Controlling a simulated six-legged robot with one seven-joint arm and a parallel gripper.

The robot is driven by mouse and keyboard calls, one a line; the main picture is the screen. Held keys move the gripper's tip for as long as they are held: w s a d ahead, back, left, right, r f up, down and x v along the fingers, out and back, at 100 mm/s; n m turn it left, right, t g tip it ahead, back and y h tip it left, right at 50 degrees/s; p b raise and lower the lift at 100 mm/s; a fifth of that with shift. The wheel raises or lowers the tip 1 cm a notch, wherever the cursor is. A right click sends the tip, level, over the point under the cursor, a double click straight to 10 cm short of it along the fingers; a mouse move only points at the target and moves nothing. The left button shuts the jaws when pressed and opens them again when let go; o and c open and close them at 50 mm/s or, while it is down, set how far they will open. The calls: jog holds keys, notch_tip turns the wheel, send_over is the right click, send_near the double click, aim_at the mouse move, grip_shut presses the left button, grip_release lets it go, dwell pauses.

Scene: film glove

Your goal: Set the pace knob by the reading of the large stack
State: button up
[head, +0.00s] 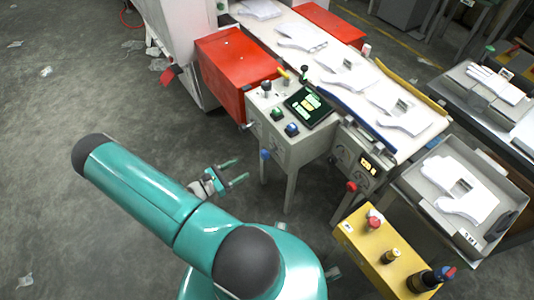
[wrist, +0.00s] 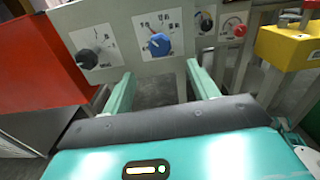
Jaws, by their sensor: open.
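A grey control box (head: 299,148) stands beside the conveyor. Its front panel (wrist: 120,25) has a black knob (wrist: 88,59) on the left and a blue knob (wrist: 159,43) on the right, each on a white marked dial. I cannot read the dial lettering or tell which is the pace knob. A grey tray (head: 424,182) at right holds white glove shapes (head: 468,196). My gripper (head: 240,170) is open and empty, apart from the panel; its fingers flank the blue knob in the wrist view (wrist: 160,83).
A red cabinet (head: 232,68) adjoins the control box on the left. A yellow box (head: 385,250) with a red button stands at lower right. Floor at left is open.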

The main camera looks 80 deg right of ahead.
aim_at(262, 157)
jog(key=x, duration=1.3)
jog(key=shift+s+d, duration=0.2)
jog(key=shift+s, duration=0.05)
jog(key=shift+c, duration=0.2)
jog(key=c, duration=0.9)
